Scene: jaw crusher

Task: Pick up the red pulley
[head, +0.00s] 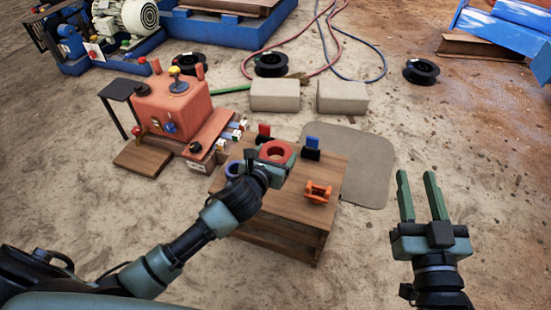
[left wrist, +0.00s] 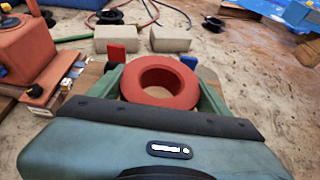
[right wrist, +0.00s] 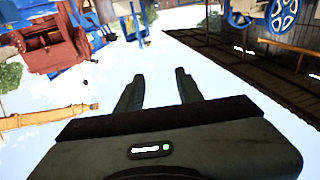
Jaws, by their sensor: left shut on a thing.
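The red pulley (head: 274,151) is a thick ring with a round hole, held above the small wooden table (head: 292,208). My left gripper (head: 275,153) is shut on it. In the left wrist view the red pulley (left wrist: 161,82) sits between the two green fingers (left wrist: 160,92), its hole facing up toward the camera. Whether its underside touches anything is hidden. My right gripper (head: 420,195) is open and empty over the bare ground at the right. In the right wrist view its two fingers (right wrist: 156,92) stand apart with nothing between them.
A red machine (head: 172,105) stands left. Two concrete blocks (head: 275,95) lie behind.

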